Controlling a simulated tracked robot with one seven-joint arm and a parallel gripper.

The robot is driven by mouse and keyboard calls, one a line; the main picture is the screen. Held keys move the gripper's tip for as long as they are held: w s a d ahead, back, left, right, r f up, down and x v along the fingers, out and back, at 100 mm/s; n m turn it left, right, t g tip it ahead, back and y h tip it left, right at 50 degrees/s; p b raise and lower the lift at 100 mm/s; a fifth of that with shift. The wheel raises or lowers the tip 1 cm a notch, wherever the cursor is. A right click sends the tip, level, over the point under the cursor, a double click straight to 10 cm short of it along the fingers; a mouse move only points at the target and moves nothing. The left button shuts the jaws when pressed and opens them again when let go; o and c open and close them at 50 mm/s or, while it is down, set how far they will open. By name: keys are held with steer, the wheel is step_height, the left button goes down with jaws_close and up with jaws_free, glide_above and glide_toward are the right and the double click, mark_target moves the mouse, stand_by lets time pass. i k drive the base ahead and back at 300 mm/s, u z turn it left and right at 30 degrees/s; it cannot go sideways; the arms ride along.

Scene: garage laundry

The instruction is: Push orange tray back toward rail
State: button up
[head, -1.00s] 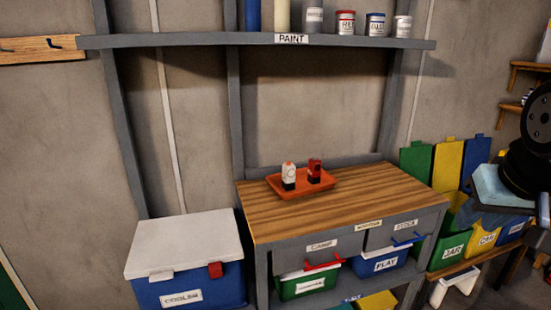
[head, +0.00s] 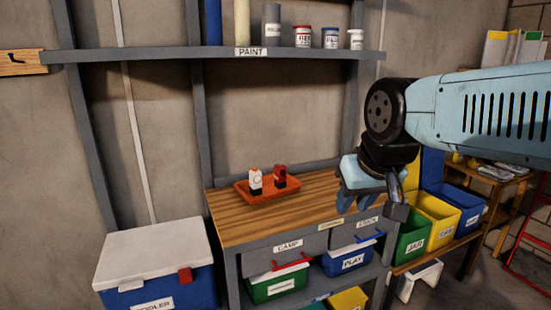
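The orange tray (head: 264,199) lies flat on the wooden bench top (head: 238,224), left of its middle and near the back. A white bottle with a red-orange cap (head: 255,181) and a dark bottle with a red upper part (head: 280,177) stand upright in it. The grey rail (head: 322,165) runs along the bench's back edge, with a narrow gap behind the tray. My gripper (head: 370,203) is at the bench's right end, pointing down, right of the tray and apart from it. Its fingers look spread and empty.
A grey shelf (head: 150,56) with paint cans hangs above the bench. A white-lidded cooler (head: 152,249) stands at left. Green, yellow and blue bins (head: 437,214) stand at right. The bench top between tray and gripper is clear.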

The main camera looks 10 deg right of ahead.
mark_target(268, 188)
steer(key=u, duration=0.4)
steer(key=i, duration=1)
steer(key=z, duration=0.4)
